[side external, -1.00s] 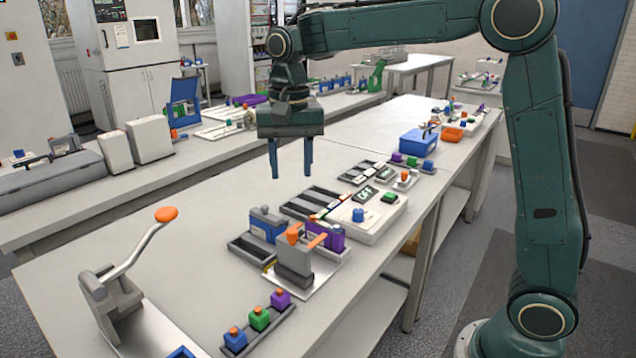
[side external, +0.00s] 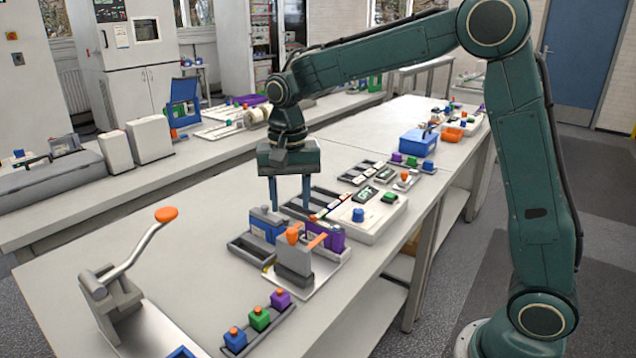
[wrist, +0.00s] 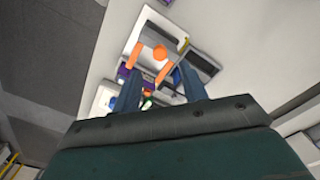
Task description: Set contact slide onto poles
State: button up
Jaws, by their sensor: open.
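A grey fixture (side external: 294,264) stands on a pale metal base plate (side external: 325,268) near the table's middle. It carries an orange knob (side external: 292,235) and an orange bar (side external: 317,241), which look like the contact slide parts. A blue cell with a grey top (side external: 266,225) is behind it to the left, and a purple cell (side external: 334,237) is to its right. My gripper (side external: 290,207) is open and empty, above and behind the fixture, pointing down. In the wrist view the orange knob (wrist: 161,52) appears beyond the fingertips, between them. The poles cannot be made out clearly.
A lever press with an orange knob (side external: 166,214) stands at front left. A dark tray with several small coloured cells (side external: 259,319) lies at the front. A white panel with a blue knob (side external: 358,214) and empty dark trays are behind right.

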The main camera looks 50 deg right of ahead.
aim_at(292, 230)
jog(key=shift+f, duration=3.55)
grip_shut()
